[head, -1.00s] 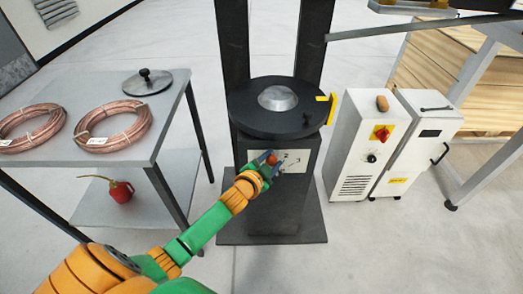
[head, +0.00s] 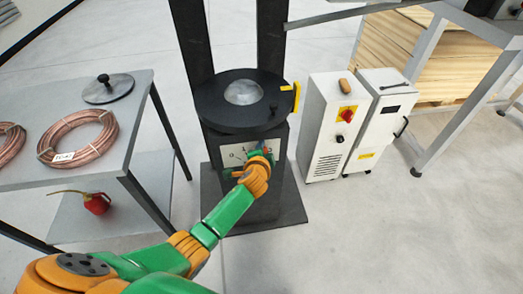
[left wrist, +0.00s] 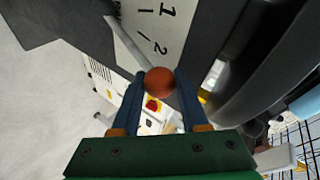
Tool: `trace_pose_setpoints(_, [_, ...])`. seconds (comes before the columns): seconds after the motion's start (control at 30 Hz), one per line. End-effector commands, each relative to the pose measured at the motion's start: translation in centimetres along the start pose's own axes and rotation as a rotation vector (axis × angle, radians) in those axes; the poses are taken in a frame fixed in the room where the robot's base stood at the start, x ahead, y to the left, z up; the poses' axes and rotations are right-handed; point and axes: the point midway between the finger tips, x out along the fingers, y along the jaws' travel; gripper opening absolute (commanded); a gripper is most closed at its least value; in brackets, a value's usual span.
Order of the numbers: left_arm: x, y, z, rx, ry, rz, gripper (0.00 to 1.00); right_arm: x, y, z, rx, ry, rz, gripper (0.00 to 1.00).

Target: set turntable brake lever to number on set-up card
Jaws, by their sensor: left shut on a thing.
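The turntable (head: 238,97) is a black disc with a silver hub on a dark pedestal. On the pedestal's front is a pale number plate (head: 230,154); 0 and 1 show in the head view, and my gripper covers its right part. In the left wrist view the plate (left wrist: 172,30) shows 1 and 2. The brake lever has a thin grey rod (left wrist: 127,42) and a red-brown ball knob (left wrist: 159,81). My left gripper (head: 262,156) is shut on the knob, a finger on each side. I cannot tell which number the lever points at. No set-up card is recognisable.
A grey table (head: 140,110) at left holds copper coils (head: 78,138) and a lid (head: 106,89); a red oil can (head: 96,203) stands on its lower shelf. White cabinets (head: 328,150) stand right of the pedestal. The floor in front is clear.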

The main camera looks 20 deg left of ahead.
Motion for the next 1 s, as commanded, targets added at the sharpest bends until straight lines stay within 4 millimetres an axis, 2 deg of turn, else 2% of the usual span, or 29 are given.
trace_pose_setpoints(0.3, [0.0, 0.0, -0.1, -0.001, 0.002, 0.0, 0.0, 0.0, -0.1, 0.0, -0.001, 0.0, -0.001, 0.5])
trace_pose_setpoints(0.33, [0.0, 0.0, -0.1, -0.001, 0.002, 0.0, 0.47, 0.0, -0.1, 0.0, -0.001, 0.0, -0.001, 0.5])
trace_pose_setpoints(0.37, [0.0, 0.0, -0.1, -0.001, 0.002, 0.0, 0.55, 0.0, -0.1, 0.0, -0.001, 0.0, -0.002, 0.5])
trace_pose_setpoints(0.7, [-0.2, 0.0, -0.1, -0.001, 0.0, 0.001, 0.56, -0.2, -0.2, 0.0, 0.0, 0.0, -0.003, 0.5])
trace_pose_setpoints(0.77, [-0.8, -0.1, -0.1, -0.001, 0.0, 0.001, 0.56, -0.6, -0.2, -0.1, 0.001, 0.0, -0.003, 0.5])
trace_pose_setpoints(1.0, [-4.7, -0.2, -0.2, -0.002, 0.002, 0.001, 0.56, -2.4, -0.1, -0.2, 0.001, 0.0, -0.003, 0.5])
